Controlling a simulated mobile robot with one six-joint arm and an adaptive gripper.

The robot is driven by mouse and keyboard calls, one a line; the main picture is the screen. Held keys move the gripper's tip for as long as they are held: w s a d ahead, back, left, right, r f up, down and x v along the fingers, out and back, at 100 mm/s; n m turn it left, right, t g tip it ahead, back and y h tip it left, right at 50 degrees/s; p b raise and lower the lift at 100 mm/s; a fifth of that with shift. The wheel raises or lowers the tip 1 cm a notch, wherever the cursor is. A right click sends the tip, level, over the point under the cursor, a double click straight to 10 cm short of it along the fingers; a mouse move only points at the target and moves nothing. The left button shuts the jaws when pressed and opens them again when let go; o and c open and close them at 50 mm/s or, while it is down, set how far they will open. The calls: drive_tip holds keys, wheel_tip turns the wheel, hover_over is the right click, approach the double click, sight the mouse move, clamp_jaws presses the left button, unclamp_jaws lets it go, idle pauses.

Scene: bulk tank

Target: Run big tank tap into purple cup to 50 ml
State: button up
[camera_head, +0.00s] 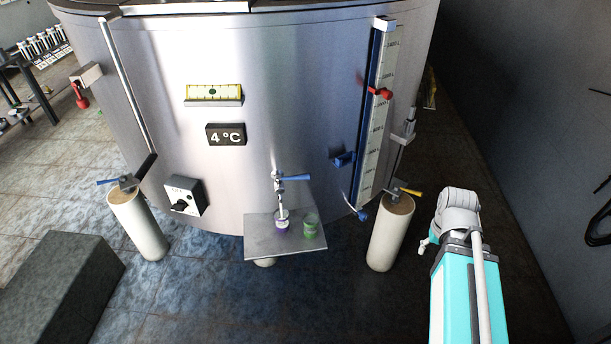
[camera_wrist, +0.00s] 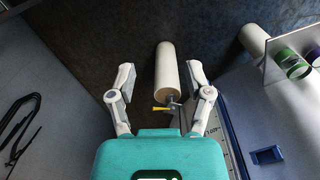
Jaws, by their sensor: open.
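The big steel tank (camera_head: 280,100) fills the middle of the head view. Its tap (camera_head: 278,183) has a blue lever (camera_head: 294,178) pointing right, and its spout hangs down over the purple cup (camera_head: 282,229). That cup stands on a small metal shelf (camera_head: 262,250), beside a green cup (camera_head: 310,232). Whether liquid is flowing, and the level in the purple cup, are too small to tell. My gripper (camera_wrist: 161,75) is open and empty in the wrist view, aimed toward a pale tank leg, well away from the tap and cups.
The right leg (camera_head: 390,235) carries a yellow-handled valve (camera_head: 404,191); the left leg (camera_head: 140,225) carries a blue-handled one (camera_head: 113,181). A level gauge (camera_head: 377,120) with a red marker stands on the tank. A grey block (camera_head: 60,280) lies at lower left. Floor before the shelf is clear.

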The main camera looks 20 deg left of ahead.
drive_tip(key=w+a+r+n+p, duration=0.2)
drive_tip(key=w+a+r+n, duration=0.1)
drive_tip(key=w+a, duration=0.1)
wheel_tip(320, 180, up, 11)
drive_tip(key=n+t+p, duration=0.2)
drive_tip(key=n+p, duration=0.9)
drive_tip(key=n, duration=0.7)
hover_over(309, 175)
drive_tip(key=s, duration=0.2)
drive_tip(key=shift+s+d+y, duration=0.15)
drive_tip(key=shift+d+y, duration=0.15)
drive_tip(key=shift+f, duration=0.2)
drive_tip(key=shift+m, duration=0.3)
drive_tip(key=w+f+b, duration=0.1)
drive_tip(key=f+b, duration=0.8)
drive_tip(key=w+f+b, duration=0.1)
drive_tip(key=f+b, duration=0.3)
drive_tip(key=shift+w+a+f, duration=0.15)
drive_tip(key=shift+w+a, duration=0.15)
drive_tip(key=shift+c, duration=0.3)
